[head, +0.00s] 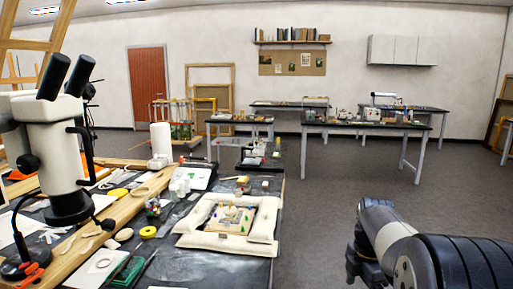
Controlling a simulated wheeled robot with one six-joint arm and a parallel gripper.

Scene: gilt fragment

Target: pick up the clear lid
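I cannot make out the clear lid with certainty. A small pale round outline (103,263) lies on a white sheet at the front left of the bench, but I cannot tell whether it is a lid. My arm shows at the lower right, off the bench. Its dark end part (365,257) is in view there, but no fingertips can be made out, and I see nothing held.
The dark workbench (208,268) is crowded. A white microscope (52,150) stands at left beside a long wooden beam (70,235). A padded white cushion frame (197,240) surrounds a gilt fragment (232,218). Grey floor (320,230) is open right of the bench. Other tables (350,128) stand behind.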

